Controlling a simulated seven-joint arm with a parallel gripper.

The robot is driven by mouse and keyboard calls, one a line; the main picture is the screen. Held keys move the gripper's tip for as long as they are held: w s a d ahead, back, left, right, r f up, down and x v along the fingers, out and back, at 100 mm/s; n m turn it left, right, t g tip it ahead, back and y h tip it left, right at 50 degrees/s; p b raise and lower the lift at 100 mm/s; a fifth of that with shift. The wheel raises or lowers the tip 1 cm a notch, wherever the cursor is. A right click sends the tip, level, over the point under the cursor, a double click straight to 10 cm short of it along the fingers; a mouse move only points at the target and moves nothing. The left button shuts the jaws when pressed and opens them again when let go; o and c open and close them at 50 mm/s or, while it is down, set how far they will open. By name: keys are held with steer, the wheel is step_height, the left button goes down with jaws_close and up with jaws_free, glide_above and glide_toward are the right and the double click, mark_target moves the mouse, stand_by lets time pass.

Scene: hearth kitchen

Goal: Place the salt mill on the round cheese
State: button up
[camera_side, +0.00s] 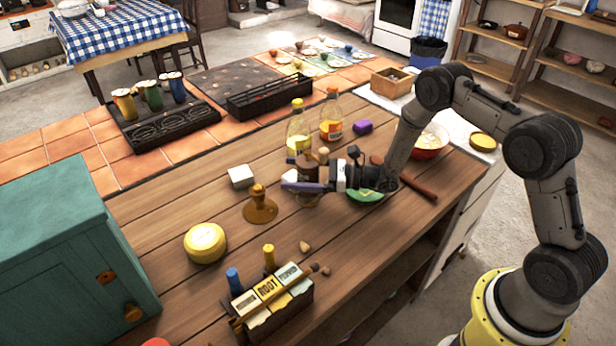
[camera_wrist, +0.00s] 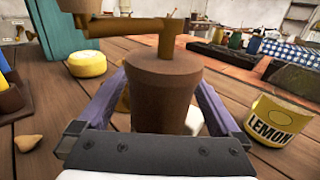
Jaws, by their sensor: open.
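The mill, brown and tapered with a crank handle on top, stands upright on the wooden counter; in the wrist view the mill (camera_wrist: 163,90) is between my fingers. In the side view the mill (camera_side: 308,172) is partly hidden by my gripper. My gripper (camera_side: 303,187) is open, with one purple finger on each side of the mill (camera_wrist: 160,112). I cannot tell whether the fingers touch it. The round cheese (camera_side: 205,242) is yellow and lies flat, with a bare top, nearer the teal cabinet. It also shows at the upper left of the wrist view (camera_wrist: 87,64).
Two bottles (camera_side: 299,135) (camera_side: 331,118) stand behind my gripper. A labelled rack (camera_side: 272,300) is at the front, and the teal cabinet (camera_side: 70,255) is left of the cheese.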

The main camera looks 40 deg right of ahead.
mark_target(320, 151)
jaws_close()
steer(key=shift+w+r, duration=0.1)
stand_by(0.4)
steer(key=shift+r, duration=0.55)
step_height(320, 151, up, 2)
steer(key=shift+r, duration=0.15)
steer(key=s+r, duration=0.1)
steer(key=r, duration=0.1)
steer(key=s+r, duration=0.1)
steer(key=s, duration=0.1)
steer(key=s+r, duration=0.2)
steer(key=shift+d+r, duration=0.3)
steer(key=shift+d, duration=0.05)
steer(key=s+d+r, duration=0.1)
steer(key=s+r, duration=0.2)
steer(key=s, duration=0.6)
steer(key=shift+d+r, duration=0.2)
steer(key=shift+r, duration=0.15)
